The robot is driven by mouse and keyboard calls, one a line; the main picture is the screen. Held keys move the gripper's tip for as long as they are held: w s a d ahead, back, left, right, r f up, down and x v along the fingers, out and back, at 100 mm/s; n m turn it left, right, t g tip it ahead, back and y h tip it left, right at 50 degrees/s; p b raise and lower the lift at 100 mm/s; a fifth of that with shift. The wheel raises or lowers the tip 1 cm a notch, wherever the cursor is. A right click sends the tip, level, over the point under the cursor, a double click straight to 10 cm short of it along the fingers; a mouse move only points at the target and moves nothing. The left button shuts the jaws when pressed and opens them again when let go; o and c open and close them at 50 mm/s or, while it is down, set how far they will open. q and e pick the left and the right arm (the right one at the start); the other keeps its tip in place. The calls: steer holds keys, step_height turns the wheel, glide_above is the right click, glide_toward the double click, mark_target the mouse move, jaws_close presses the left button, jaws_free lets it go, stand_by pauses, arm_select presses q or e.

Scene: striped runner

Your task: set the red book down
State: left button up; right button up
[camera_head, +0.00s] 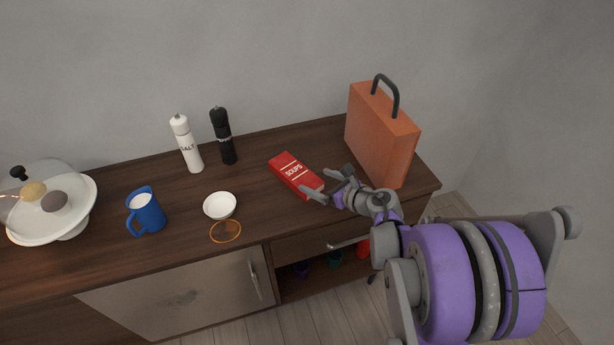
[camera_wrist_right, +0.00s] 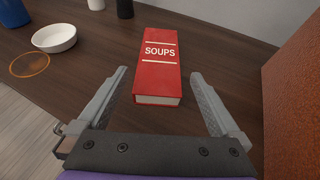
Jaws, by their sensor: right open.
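The red book (camera_head: 293,172), with "SOUPS" on its cover, lies flat on the dark wooden sideboard top (camera_head: 263,152). In the right wrist view the red book (camera_wrist_right: 158,68) lies ahead of the open jaws, its near end reaching between the fingertips. My right gripper (camera_head: 325,188) is open and empty at the book's near end; its two fingers also show in the right wrist view (camera_wrist_right: 158,80), apart from the book's sides. My left gripper is not in view.
An orange case (camera_head: 380,135) with a black handle stands right of the book. A white bowl (camera_head: 220,205), an orange ring (camera_head: 226,231), a blue jug (camera_head: 147,213), a white salt mill (camera_head: 187,146) and a black mill (camera_head: 223,138) stand left. A domed cake stand (camera_head: 50,228) is far left.

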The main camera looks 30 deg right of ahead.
steer(key=v, duration=0.3)
steer(key=shift+s+r, duration=0.15)
steer(key=shift+s, duration=0.05)
step_height(320, 180, up, 11)
steer(key=a+m+t+h, duration=0.1)
steer(key=m+t+h, duration=0.35)
steer(key=m, duration=1.25)
steer(key=s+a+f+m+g+y, duration=0.2)
steer(key=s+a+f+m+g, duration=1)
steer(key=s+a+f+m, duration=0.2)
steer(key=s+a+m, duration=0.2)
steer(key=s+m, duration=0.2)
steer(key=m, duration=0.2)
steer(key=shift+a+f+m+g, duration=0.35)
steer(key=shift+a+f+m, duration=0.05)
